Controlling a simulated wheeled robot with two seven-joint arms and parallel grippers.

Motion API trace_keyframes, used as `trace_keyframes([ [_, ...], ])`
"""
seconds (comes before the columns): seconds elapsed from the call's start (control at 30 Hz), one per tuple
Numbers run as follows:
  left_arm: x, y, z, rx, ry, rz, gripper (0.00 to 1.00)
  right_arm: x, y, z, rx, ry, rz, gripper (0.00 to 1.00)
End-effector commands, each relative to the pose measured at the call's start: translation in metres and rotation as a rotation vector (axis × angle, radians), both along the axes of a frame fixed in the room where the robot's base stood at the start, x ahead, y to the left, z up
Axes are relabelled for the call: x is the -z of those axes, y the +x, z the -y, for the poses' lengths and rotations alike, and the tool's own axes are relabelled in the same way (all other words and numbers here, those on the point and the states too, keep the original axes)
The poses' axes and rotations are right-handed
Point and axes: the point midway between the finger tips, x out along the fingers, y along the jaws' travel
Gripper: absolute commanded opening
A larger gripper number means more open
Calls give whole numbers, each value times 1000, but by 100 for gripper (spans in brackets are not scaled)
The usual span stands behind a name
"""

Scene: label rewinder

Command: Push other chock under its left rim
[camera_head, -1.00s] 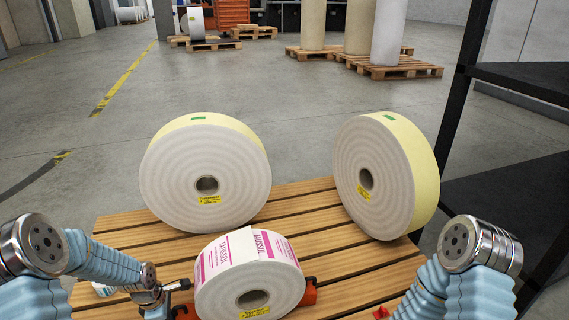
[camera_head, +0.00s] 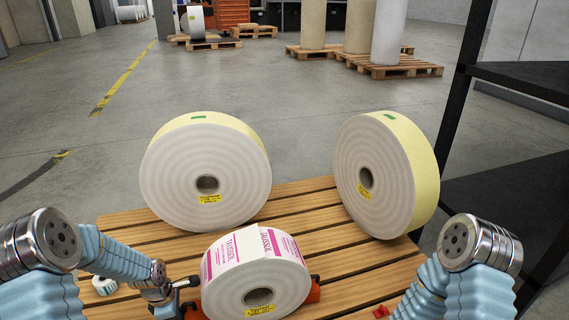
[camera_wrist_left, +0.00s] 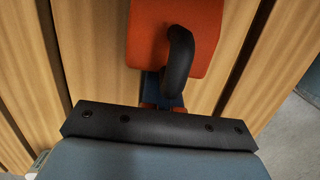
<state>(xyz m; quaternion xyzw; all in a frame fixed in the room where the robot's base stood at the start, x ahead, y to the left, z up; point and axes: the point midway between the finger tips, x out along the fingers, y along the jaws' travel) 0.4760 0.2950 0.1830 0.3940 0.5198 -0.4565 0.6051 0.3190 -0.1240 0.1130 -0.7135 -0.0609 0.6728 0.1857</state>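A white label roll (camera_head: 256,272) with pink print stands on its rim on the slatted wooden pallet (camera_head: 300,200). An orange chock (camera_head: 314,291) shows at its right rim. Another orange chock (camera_head: 190,311) is low at its left, mostly hidden by my left arm; the gap to the rim is unclear. In the left wrist view an orange block (camera_wrist_left: 150,42) with a curved black handle (camera_wrist_left: 179,62) lies just ahead of my left gripper (camera_wrist_left: 164,104). Its fingers are barely visible, so its grip is unclear. My right gripper is out of view below the head picture.
Two big cream rolls stand behind, one left (camera_head: 205,175) and one right (camera_head: 385,175). A small roll (camera_head: 105,286) lies near my left forearm. A small red piece (camera_head: 381,311) lies at front right. A black shelf rack (camera_head: 510,190) stands at right.

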Motion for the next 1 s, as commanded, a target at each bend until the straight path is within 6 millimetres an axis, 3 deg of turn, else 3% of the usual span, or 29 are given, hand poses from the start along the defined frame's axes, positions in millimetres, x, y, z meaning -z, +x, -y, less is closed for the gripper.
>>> trace_keyframes([
  [0.03, 2, 0, 9, 16, -7, -4, 0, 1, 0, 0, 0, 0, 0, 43],
  [1.0, 2, 6, 33, 18, -7, -4, 0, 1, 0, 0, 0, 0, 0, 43],
])
